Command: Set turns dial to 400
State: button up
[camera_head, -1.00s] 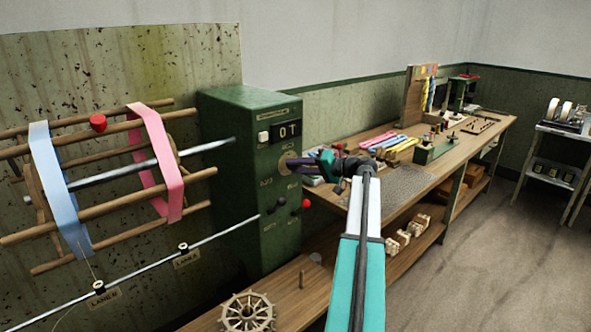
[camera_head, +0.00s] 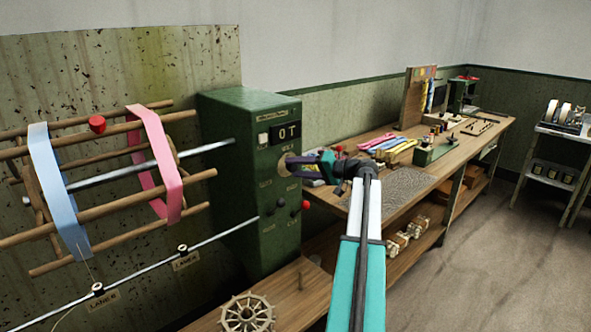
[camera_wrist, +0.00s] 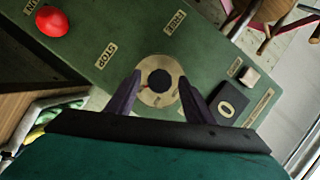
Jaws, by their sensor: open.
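The turns dial (camera_wrist: 159,82) is a dark round knob on a pale disc, on the front of the green control box (camera_head: 231,170). In the head view my gripper (camera_head: 289,161) is at the pale disc (camera_head: 284,168) and partly hides it. In the wrist view my gripper (camera_wrist: 162,88) is open, with one dark finger on each side of the knob. I cannot tell whether the fingers touch it. The disc's markings are too small to read.
A red knob (camera_wrist: 52,21) sits on the same panel, near the labels "STOP" and "FREE". The reel (camera_head: 107,170) with blue and pink bands stands left of the box. The workbench (camera_head: 427,170) with tools and coloured skeins lies right, behind my arm.

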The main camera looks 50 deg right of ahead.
jog(key=b+v, duration=0.2)
jog(key=v, duration=1.1)
jog(key=shift+s+b, duration=0.15)
jog(key=shift+b, duration=0.15)
jog(key=shift+r, duration=0.1)
